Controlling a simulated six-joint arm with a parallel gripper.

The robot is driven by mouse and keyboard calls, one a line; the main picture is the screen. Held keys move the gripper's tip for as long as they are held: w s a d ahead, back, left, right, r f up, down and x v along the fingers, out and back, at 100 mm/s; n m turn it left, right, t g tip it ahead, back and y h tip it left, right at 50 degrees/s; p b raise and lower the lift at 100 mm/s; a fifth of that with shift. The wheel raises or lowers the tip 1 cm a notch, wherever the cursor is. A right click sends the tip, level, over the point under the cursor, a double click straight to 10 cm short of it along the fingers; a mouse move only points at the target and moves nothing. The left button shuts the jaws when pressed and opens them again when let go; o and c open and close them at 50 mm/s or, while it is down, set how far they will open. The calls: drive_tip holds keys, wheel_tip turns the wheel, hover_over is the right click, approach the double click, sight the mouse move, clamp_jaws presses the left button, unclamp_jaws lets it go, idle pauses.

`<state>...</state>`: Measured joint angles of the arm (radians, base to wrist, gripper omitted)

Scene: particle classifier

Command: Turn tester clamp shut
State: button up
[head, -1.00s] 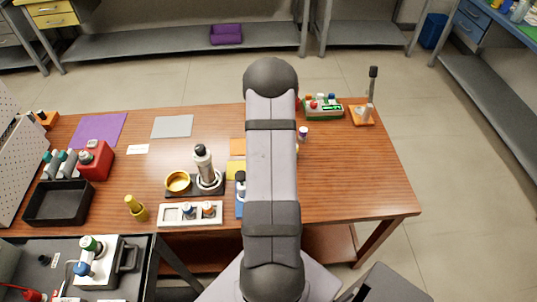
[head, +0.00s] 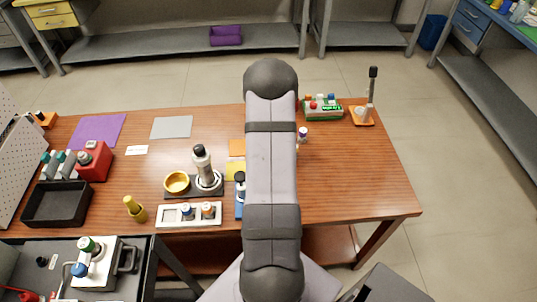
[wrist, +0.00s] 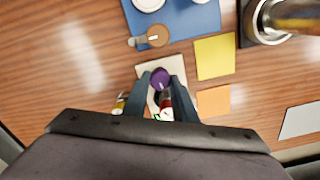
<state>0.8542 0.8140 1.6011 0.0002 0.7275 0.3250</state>
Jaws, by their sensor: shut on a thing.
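In the wrist view my gripper (wrist: 161,80) is shut on a round purple knob (wrist: 160,78), which sits between its two dark fingertips over a small pale plate (wrist: 147,70). I take this to be the tester clamp; the frames do not make clear how far it is turned. The fingers and palm cover the near part of the plate, and red and green parts show between the fingers.
A blue base (wrist: 185,22) with a brown knob (wrist: 157,36) stands close by. Yellow (wrist: 215,57) and orange (wrist: 213,101) pads lie beside the plate. A tall bottle on a dark stand (head: 204,165) and a small vial (head: 303,133) flank my arm.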

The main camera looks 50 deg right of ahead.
drive_tip(key=shift+d+r+m, duration=0.1)
drive_tip(key=shift+m, duration=0.4)
drive_tip(key=o, duration=1)
drive_tip(key=shift+o, duration=0.2)
drive_tip(key=shift+r+b, duration=0.9)
drive_tip(key=shift+r, duration=2.75)
